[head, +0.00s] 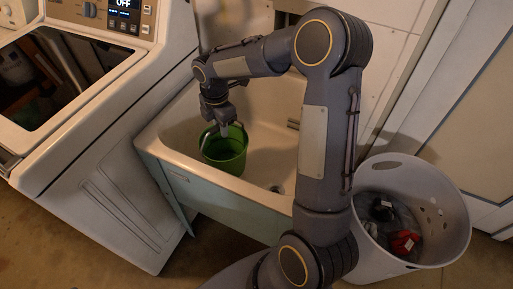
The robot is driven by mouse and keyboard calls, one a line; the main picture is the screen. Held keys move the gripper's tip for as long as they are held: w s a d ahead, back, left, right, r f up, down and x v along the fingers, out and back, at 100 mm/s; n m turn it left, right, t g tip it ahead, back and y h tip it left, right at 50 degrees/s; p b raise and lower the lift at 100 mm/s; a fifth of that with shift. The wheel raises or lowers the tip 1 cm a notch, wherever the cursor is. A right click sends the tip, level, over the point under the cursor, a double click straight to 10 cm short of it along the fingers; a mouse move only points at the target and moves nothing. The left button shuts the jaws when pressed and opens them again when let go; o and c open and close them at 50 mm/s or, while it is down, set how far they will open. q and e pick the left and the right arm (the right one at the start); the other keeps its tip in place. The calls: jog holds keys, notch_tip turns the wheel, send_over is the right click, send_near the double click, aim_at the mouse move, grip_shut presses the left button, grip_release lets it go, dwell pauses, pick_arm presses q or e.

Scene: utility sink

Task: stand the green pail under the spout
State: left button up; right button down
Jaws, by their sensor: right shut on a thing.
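The green pail (226,152) is in the left part of the white utility sink (262,190), and it looks upright. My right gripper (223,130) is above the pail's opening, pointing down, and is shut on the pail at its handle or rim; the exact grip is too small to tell. I cannot tell whether the pail's base touches the sink bottom. I cannot make out the spout; my right arm covers part of the sink's back and right side. My left gripper is not in view.
A white washing machine (110,190) with its lid opening showing stands close on the left of the sink. A pale laundry basket (447,200) with dark and red clothes stands at the right. A wall and a door are behind. The sink's front rim is near the pail.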

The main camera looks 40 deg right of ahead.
jog(key=shift+w+a+f, duration=0.15)
jog(key=shift+a+f, duration=0.05)
jog(key=shift+f, duration=0.25)
jog(key=shift+d, duration=0.3)
jog(key=s+d+f, duration=0.1)
jog(key=d, duration=0.7)
jog(key=s+d+f+p, duration=0.1)
jog(key=d+f, duration=0.1)
jog(key=d, duration=0.7)
jog(key=shift+s+f, duration=0.3)
jog(key=shift+s, duration=0.05)
jog(key=shift+f, duration=0.15)
jog(key=c, duration=1.3)
grip_release()
